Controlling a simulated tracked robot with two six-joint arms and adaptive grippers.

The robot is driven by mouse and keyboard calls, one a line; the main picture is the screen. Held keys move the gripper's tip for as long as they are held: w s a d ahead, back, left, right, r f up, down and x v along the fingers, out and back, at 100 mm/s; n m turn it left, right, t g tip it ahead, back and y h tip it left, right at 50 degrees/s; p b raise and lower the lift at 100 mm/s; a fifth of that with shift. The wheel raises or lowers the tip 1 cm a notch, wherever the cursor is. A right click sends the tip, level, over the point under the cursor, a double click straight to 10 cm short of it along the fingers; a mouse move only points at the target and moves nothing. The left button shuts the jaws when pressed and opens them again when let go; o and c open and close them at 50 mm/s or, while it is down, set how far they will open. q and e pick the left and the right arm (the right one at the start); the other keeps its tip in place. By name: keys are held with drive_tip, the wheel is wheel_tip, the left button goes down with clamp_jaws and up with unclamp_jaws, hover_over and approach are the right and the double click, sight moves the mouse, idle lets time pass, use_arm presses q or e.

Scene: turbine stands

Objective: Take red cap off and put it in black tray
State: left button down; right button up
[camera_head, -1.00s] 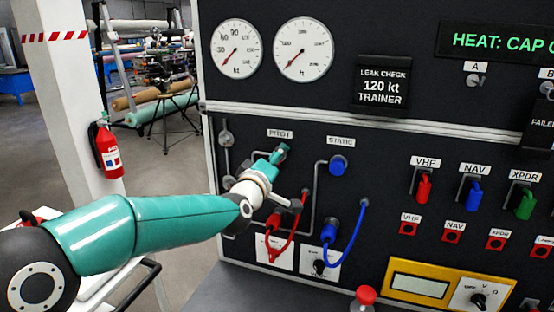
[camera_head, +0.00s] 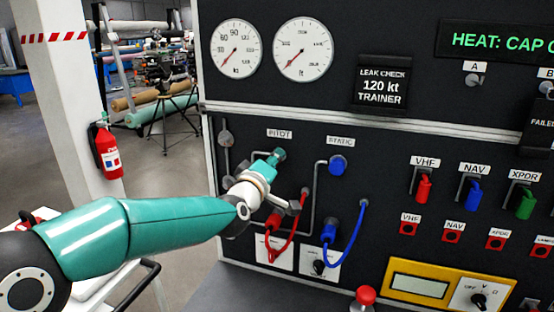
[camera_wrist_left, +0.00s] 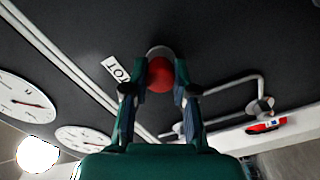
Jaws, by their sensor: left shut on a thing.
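The red cap (camera_wrist_left: 160,75) sits at the port beside the PITOT label on the black panel. In the left wrist view it is between the two fingers of my left gripper (camera_wrist_left: 155,84), which is shut on it. In the head view my left gripper (camera_head: 276,156) reaches the panel just below the PITOT label and hides the cap. My right gripper is not in view. I cannot make out a black tray in these frames.
A blue cap (camera_head: 338,164) is on the STATIC port to the right. Red (camera_head: 283,231) and blue (camera_head: 344,229) hoses hang below. A yellow meter (camera_head: 423,283) and a red-topped object (camera_head: 365,296) are at the lower right. A dark ledge (camera_head: 225,290) runs along the bottom.

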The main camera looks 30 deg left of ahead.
use_arm(q)
drive_tip(key=shift+s+d, duration=0.1)
drive_tip(key=shift+s, duration=0.25)
drive_tip(key=shift+s+d+b, duration=0.15)
drive_tip(key=shift+s+b, duration=0.3)
drive_tip(key=shift+s, duration=0.25)
drive_tip(key=shift+f, duration=0.1)
idle(1.3)
